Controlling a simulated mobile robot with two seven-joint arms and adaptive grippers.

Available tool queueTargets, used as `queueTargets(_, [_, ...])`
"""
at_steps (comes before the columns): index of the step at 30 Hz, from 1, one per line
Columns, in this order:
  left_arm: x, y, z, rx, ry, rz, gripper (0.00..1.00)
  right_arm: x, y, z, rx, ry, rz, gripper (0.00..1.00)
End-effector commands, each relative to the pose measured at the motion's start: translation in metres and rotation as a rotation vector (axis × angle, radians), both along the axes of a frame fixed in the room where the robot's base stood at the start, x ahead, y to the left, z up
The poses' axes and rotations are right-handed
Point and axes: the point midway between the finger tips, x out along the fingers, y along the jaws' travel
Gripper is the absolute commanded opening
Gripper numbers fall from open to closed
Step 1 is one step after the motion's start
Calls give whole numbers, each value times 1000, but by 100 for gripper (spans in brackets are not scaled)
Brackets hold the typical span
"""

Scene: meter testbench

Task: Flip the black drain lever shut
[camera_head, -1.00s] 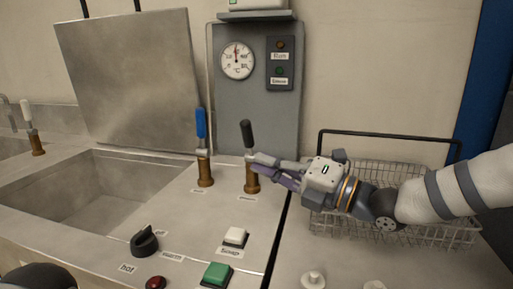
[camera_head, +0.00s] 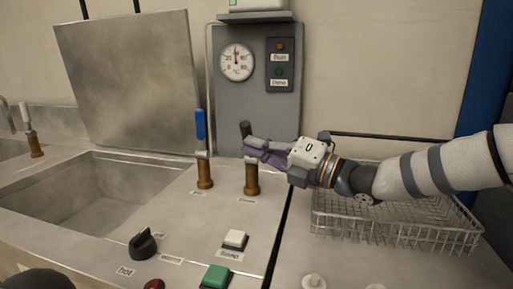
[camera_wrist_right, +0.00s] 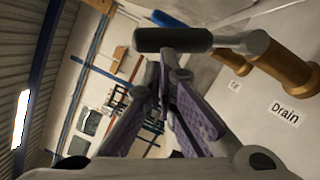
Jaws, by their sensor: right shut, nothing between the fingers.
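The black drain lever (camera_head: 245,130) stands upright on its brass valve (camera_head: 251,181), right of the blue lever (camera_head: 200,124). My right gripper (camera_head: 252,149) is shut and empty, coming in from the right at the lower part of the black handle and hiding some of it. In the right wrist view the black handle (camera_wrist_right: 172,40) lies across the picture just beyond the closed fingertips (camera_wrist_right: 163,62), with the brass valve (camera_wrist_right: 285,65) and a "Drain" label (camera_wrist_right: 285,112) to the right. I cannot tell whether they touch. My left gripper is not in view.
A wire basket (camera_head: 395,232) stands under my right forearm. A sink basin (camera_head: 85,190) is open at left, with a raised steel lid (camera_head: 128,80) behind it. A grey gauge panel (camera_head: 256,125) rises behind the levers. A black knob (camera_head: 143,243) and push buttons are in front.

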Motion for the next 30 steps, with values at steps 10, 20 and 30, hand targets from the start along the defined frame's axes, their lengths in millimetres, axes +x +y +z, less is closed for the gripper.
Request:
queueTargets(10, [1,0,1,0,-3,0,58,3,-1,4,-1,1,0,0])
queueTargets(20, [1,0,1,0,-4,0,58,8,-2,8,-1,1,0,0])
queueTargets(30, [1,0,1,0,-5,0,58,15,-5,15,-1,-2,0,0])
